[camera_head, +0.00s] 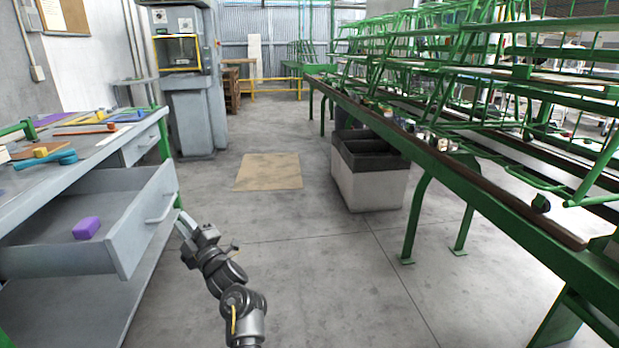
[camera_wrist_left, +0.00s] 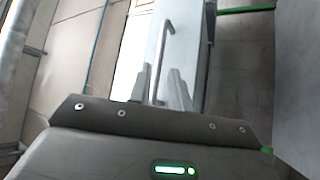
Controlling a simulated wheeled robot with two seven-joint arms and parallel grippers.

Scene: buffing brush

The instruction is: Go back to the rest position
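My left gripper (camera_head: 184,222) is just right of the front of an open grey drawer (camera_head: 145,225). A purple block (camera_head: 87,228) lies inside the drawer. My right gripper is not in view.
The grey workbench (camera_head: 90,150) on the left carries brushes and blocks. A green-framed rack table (camera_head: 440,160) runs along the right. A bin (camera_head: 368,180) stands beside it. A cardboard sheet (camera_head: 268,172) lies on the floor.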

